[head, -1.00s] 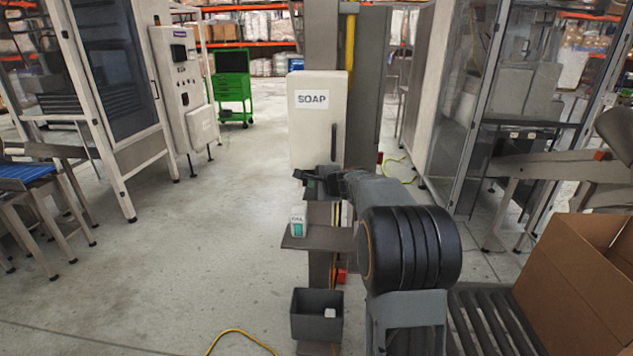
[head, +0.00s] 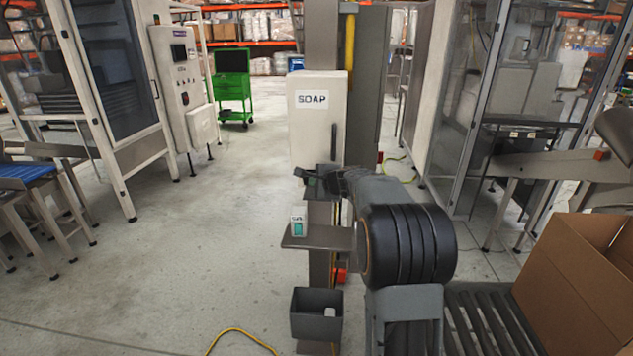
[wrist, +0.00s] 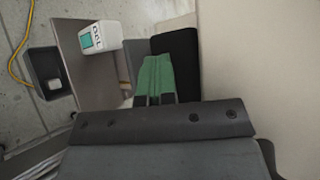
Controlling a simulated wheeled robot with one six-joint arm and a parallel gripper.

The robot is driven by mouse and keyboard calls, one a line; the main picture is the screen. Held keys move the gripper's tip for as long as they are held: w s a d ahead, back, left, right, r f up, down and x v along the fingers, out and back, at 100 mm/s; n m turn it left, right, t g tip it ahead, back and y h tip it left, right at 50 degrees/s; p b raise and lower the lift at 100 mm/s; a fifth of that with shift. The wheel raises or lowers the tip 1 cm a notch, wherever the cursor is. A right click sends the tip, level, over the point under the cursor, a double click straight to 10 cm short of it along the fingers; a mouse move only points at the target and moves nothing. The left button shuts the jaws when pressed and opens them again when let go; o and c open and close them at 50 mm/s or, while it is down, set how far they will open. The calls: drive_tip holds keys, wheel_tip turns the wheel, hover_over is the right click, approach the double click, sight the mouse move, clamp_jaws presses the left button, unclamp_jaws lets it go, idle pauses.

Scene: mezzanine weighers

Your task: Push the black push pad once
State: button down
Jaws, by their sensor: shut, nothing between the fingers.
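The white soap dispenser (head: 317,115), labelled SOAP, is mounted on a grey post. The black push pad (wrist: 186,48) shows in the wrist view beside the dispenser's pale body, partly covered by my fingers. In the head view I cannot make the pad out behind my gripper. My gripper (head: 308,180) is at the dispenser's lower edge. Its green fingers (wrist: 154,72) are shut and empty, overlapping the pad's left part in the wrist view. I cannot tell whether they touch it.
A small white bottle (head: 298,222) with a teal label stands on a brown shelf (head: 322,238) below the dispenser. A dark bin (head: 304,325) with a white item sits lower. A cardboard box (head: 560,290) is on rollers at right. The floor at left is open.

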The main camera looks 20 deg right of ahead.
drive_tip(key=shift+s, duration=0.15)
drive_tip(key=shift+s+a+b, duration=0.55)
drive_tip(key=shift+s+b, duration=0.2)
drive_tip(key=shift+s, duration=0.15)
drive_tip(key=shift+s+a+b, duration=0.4)
drive_tip(key=shift+s, duration=0.35)
drive_tip(key=shift+s+a+b, duration=0.35)
drive_tip(key=shift+s+a, duration=0.1)
drive_tip(key=shift+s, duration=0.25)
drive_tip(key=shift+s+a+b, duration=0.4)
drive_tip(key=shift+s, duration=0.35)
